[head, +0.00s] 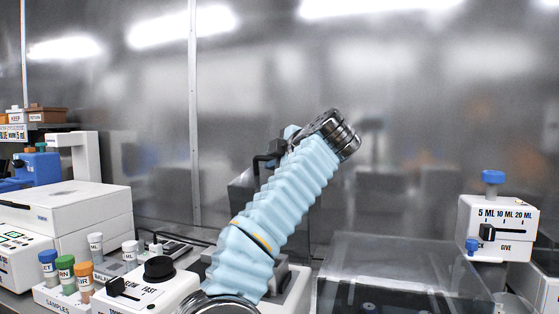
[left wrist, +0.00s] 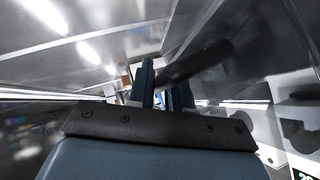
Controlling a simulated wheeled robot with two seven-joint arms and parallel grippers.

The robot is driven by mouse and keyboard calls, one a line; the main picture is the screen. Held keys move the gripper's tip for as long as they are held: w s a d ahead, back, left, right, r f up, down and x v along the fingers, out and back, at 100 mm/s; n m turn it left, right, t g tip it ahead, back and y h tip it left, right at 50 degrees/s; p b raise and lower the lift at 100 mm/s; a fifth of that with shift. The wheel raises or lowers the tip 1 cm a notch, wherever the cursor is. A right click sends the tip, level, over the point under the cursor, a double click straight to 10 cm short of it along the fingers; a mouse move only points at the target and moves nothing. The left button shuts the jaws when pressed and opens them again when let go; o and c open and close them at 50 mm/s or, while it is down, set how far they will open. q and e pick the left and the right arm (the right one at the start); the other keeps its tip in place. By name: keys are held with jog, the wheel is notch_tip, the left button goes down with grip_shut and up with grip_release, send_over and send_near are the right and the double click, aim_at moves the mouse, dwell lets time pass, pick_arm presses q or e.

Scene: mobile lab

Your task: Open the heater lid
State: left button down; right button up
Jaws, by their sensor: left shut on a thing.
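My left arm rises through the middle of the head view in a ribbed light blue sleeve. Behind it, a dark panel, which looks like the heater lid (head: 240,196), stands raised and is partly hidden by the sleeve. In the left wrist view, the dark blue fingers of my left gripper (left wrist: 165,88) are shut on a dark round bar, which looks like the lid's handle (left wrist: 205,60). In the head view my left gripper is mostly hidden behind the arm. The grey-white heater base (head: 290,293) shows only partly. My right gripper is not in view.
A clear-lidded box (head: 400,262) stands right of the arm. A white dispenser (head: 497,228) with a blue knob is at the far right. A dial unit (head: 150,288), capped tubes in a samples rack (head: 65,298) and a white instrument (head: 75,212) crowd the left.

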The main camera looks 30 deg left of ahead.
pick_arm(q)
jog(key=shift+w+f, duration=0.2)
jog(key=shift+w, duration=0.25)
jog(key=c, duration=1.1)
grip_release()
jog(key=shift+w+a, duration=0.1)
jog(key=shift+c, duration=0.2)
jog(key=shift+r, duration=0.1)
jog(key=v, duration=1.4)
jog(key=shift+r, duration=0.15)
jog(key=shift+a, duration=0.15)
